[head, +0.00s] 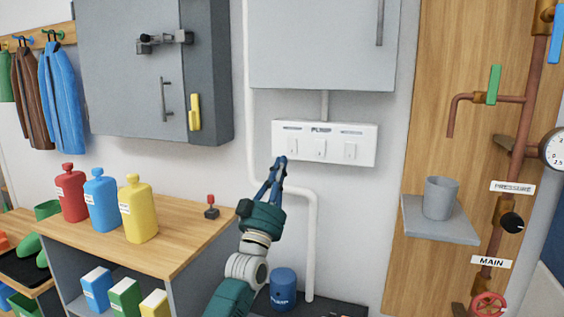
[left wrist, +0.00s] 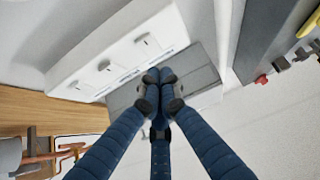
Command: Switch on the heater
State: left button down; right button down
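A white switch panel (head: 366,135) with three white rocker switches is on the wall; it also shows at a slant in the left wrist view (left wrist: 125,52). The switches are a left one (head: 293,146), a middle one (head: 320,148) and a right one (head: 350,150). The middle label looks like "PUMP"; the others are too small to read, so I cannot tell which switch is the heater's. My left gripper (head: 280,160) has its fingertips at the panel's lower left, just below the left switch. In the left wrist view its fingertips (left wrist: 159,76) are together and empty. Contact with the panel is unclear. My right gripper is out of view.
A grey cabinet (head: 320,45) hangs above the panel, and a white pipe (head: 310,240) runs below it. A wooden-topped bench (head: 185,235) with red, blue and yellow bottles stands left. A blue canister (head: 284,285) is below. A shelf with a grey cup (head: 440,197) is right.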

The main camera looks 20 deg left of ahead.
pick_arm(q)
jog(key=s+f, duration=0.4)
jog(key=f, duration=0.3)
jog(key=shift+s+a+f, duration=0.15)
jog(key=shift+s+f, duration=0.15)
jog(key=shift+f, duration=0.1)
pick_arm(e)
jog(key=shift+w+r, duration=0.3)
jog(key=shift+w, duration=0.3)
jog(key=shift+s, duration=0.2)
